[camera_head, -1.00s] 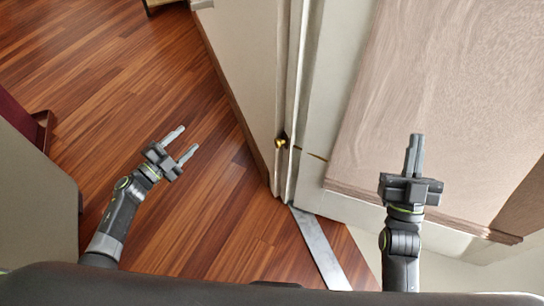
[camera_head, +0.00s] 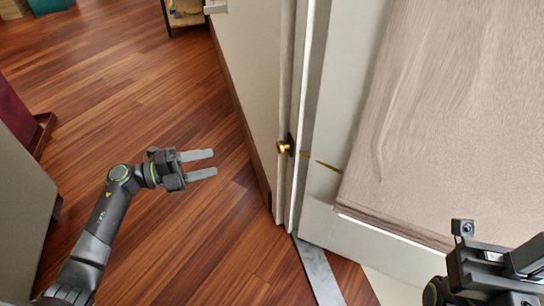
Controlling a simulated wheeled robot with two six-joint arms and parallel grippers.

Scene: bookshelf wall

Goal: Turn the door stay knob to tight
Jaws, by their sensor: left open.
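A small round brass knob (camera_head: 285,147) on a dark plate sits at the edge of a pale upright panel, near the middle of the head view. A thin brass strip (camera_head: 325,165) shows to its right; I cannot tell whether it joins the knob. No tight marking is readable. My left gripper (camera_head: 214,164) is open and empty, its two fingers pointing right toward the knob. It is clearly left of the knob and apart from it. My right gripper (camera_head: 497,255) is at the lower right, partly cut off, and its finger gap is unclear.
A white door or frame (camera_head: 345,100) and a wide pinkish panel (camera_head: 435,120) fill the right side. A grey metal strip (camera_head: 318,268) lies on the wooden floor (camera_head: 130,90). Floor left of the panel is open. A dark red piece of furniture (camera_head: 18,117) stands at the left edge.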

